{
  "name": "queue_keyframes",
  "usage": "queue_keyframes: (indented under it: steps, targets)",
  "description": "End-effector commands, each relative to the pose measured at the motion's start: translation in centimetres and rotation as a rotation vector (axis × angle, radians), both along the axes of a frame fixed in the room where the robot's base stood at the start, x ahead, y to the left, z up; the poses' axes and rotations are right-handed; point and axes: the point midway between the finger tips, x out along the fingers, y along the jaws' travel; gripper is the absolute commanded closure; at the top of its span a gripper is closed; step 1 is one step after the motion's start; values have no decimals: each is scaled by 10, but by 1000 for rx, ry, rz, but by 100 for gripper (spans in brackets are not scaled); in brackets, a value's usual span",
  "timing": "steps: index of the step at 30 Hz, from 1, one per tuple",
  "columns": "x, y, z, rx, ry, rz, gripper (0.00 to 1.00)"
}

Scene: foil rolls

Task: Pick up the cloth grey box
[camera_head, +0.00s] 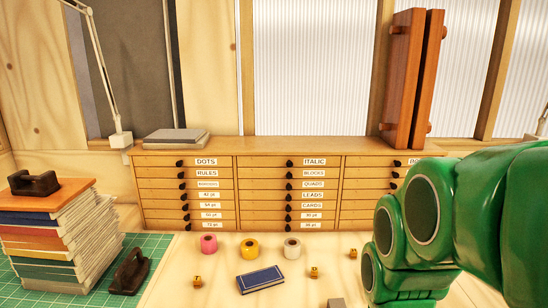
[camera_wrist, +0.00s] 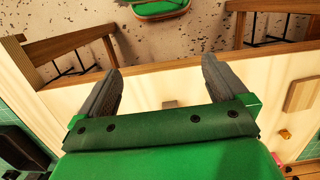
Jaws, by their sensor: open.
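A small grey block (camera_head: 336,303), which may be the cloth grey box, shows at the bottom edge of the head view, partly cut off. A small grey piece (camera_wrist: 170,104) also shows in the wrist view on the pale tabletop, between the fingers and just beyond the green palm; it looks like the same block. A flat grey box or book stack (camera_head: 175,136) lies on the drawer cabinet; I cannot tell if it is cloth. My gripper (camera_wrist: 160,63) is open and empty above the table. In the head view its fingers are hidden; only my green arm shows at right.
A dark blue book (camera_head: 261,279), pink roll (camera_head: 209,244), yellow roll (camera_head: 250,249) and white roll (camera_head: 292,248) are on the table. A tall book stack (camera_head: 55,245) stands left on a green mat. The drawer cabinet (camera_head: 290,147) lines the back.

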Motion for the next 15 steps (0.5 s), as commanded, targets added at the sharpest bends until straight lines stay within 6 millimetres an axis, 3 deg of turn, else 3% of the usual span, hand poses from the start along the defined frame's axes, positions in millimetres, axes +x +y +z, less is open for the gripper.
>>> queue_keyframes:
  steps: [6,14,15]
  targets:
    - [-36,7,-16,-5,13,-6,0]
    - [-44,8,-19,-6,15,-10,0]
    - [-44,8,-19,-6,15,-10,5]
